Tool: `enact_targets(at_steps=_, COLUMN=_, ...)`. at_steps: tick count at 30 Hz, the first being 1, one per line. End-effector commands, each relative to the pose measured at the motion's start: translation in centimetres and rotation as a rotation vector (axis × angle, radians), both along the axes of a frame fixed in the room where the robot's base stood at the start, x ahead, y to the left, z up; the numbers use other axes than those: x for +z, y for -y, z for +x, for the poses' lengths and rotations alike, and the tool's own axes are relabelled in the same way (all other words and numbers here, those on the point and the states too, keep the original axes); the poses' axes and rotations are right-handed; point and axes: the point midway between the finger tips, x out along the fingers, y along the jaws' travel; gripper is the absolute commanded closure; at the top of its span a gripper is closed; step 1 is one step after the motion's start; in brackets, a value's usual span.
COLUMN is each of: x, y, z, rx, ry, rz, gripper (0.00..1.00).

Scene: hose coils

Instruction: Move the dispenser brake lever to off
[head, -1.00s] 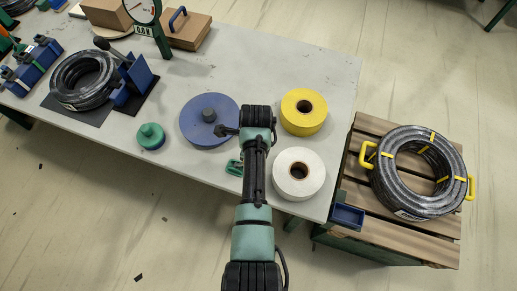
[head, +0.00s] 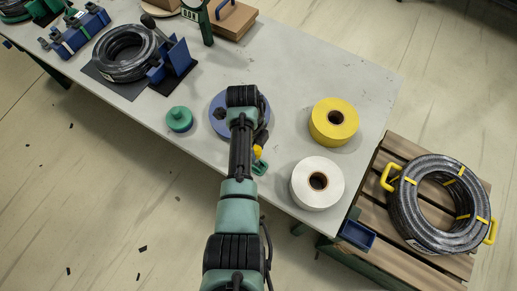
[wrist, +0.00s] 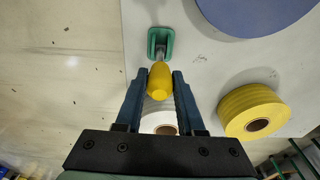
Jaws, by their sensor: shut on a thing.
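The brake lever has a yellow handle (wrist: 160,82) on a short metal stem rising from a green base (wrist: 160,42) on the table. In the head view the yellow handle (head: 257,152) and green base (head: 260,168) show just beside my arm. My gripper (wrist: 161,76) has one finger on each side of the yellow handle and is shut on it. In the head view my gripper is mostly hidden by my wrist and arm. No on or off marking is readable.
A blue disc (head: 219,126) lies beyond the lever, partly behind my wrist. A yellow roll (head: 334,122) and a white roll (head: 317,184) stand to the right. A green knob-topped piece (head: 179,119) is to the left. A hose coil (head: 440,204) lies on a slatted pallet (head: 385,214).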

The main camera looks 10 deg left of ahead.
Motion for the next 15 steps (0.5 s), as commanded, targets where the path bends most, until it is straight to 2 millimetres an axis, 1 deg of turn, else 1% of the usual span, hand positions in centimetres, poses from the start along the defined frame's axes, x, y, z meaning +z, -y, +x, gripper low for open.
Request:
enact_targets(at_steps=1, x=0.1, y=-0.47, z=0.19, rx=0.004, ry=0.007, rz=0.01, gripper=1.0)
enact_targets(at_steps=11, x=0.11, y=-0.49, z=0.2, rx=0.005, ry=0.007, rz=0.01, gripper=1.0)
enact_targets(at_steps=12, x=0.11, y=-0.47, z=0.22, rx=0.006, ry=0.008, rz=0.009, gripper=0.56)
enact_targets(at_steps=14, x=0.11, y=-0.42, z=0.2, rx=0.006, ry=0.007, rz=0.008, gripper=0.45)
enact_targets(at_steps=15, x=0.08, y=-0.38, z=0.18, rx=0.004, ry=0.006, rz=0.007, gripper=0.38)
